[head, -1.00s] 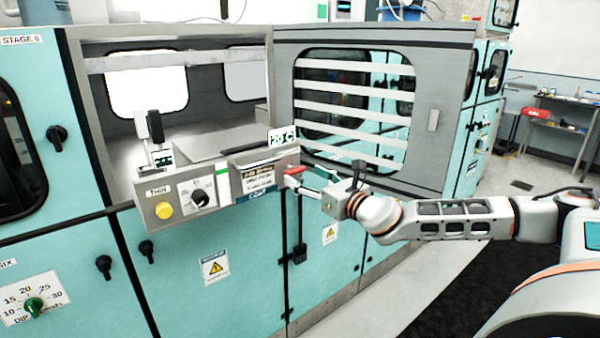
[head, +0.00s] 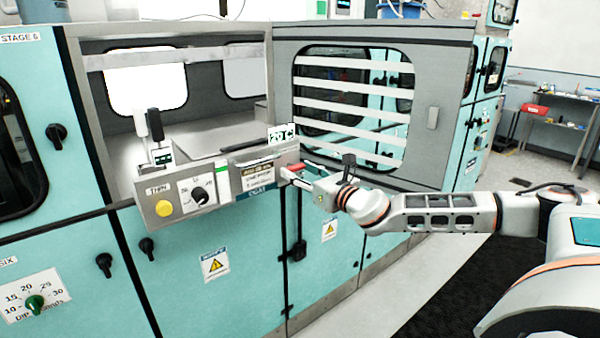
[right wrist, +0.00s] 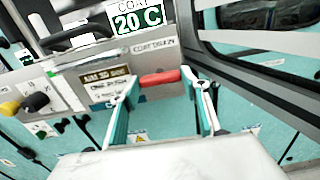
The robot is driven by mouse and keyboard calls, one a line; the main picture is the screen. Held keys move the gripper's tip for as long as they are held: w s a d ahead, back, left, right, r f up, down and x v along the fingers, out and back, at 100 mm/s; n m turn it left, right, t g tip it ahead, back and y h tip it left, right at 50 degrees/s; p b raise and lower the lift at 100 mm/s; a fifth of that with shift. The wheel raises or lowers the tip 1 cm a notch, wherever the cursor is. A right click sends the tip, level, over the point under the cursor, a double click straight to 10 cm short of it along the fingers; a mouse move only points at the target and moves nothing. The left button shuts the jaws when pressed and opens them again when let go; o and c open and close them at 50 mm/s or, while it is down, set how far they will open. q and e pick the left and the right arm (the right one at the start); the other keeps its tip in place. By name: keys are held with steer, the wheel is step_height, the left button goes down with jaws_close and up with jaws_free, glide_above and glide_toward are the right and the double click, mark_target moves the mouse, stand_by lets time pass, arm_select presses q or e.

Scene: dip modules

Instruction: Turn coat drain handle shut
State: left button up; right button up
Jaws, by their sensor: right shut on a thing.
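The coat drain handle is a red bar (head: 297,168) at the right end of the grey control panel (head: 228,208). In the right wrist view the red handle (right wrist: 160,78) lies crosswise below a label reading COAT DRAIN. My right gripper (head: 300,178) reaches in from the right and is at the handle. In the right wrist view the fingers of my right gripper (right wrist: 163,84) stand on either side of the red bar, shut on it. The handle's pivot is hidden. My left gripper is not in view.
A yellow button (head: 164,208) and black knob (head: 200,196) sit left on the panel. A 20 C display (head: 282,133) stands above it. The open slatted door (head: 430,75) is behind my right arm. Teal cabinet fronts (head: 215,240) lie below.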

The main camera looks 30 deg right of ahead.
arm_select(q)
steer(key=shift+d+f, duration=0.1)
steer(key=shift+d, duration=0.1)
arm_select(e)
steer(key=shift+m, duration=0.4)
steer(key=shift+f+m+b, duration=0.1)
steer(key=shift+m+b, duration=0.25)
steer(key=shift+m, duration=1.15)
steer(key=m+b, duration=0.1)
steer(key=m, duration=0.2)
steer(key=shift+m, duration=0.3)
steer(key=m, duration=0.3)
steer(key=shift+m, duration=0.3)
steer(key=m, duration=0.2)
steer(key=shift+m, duration=0.3)
steer(key=m+p, duration=0.1)
steer(key=m, duration=0.2)
steer(key=shift+m, duration=0.4)
arm_select(q)
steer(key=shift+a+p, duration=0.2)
steer(key=shift+p, duration=0.15)
arm_select(e)
steer(key=shift+m, duration=0.3)
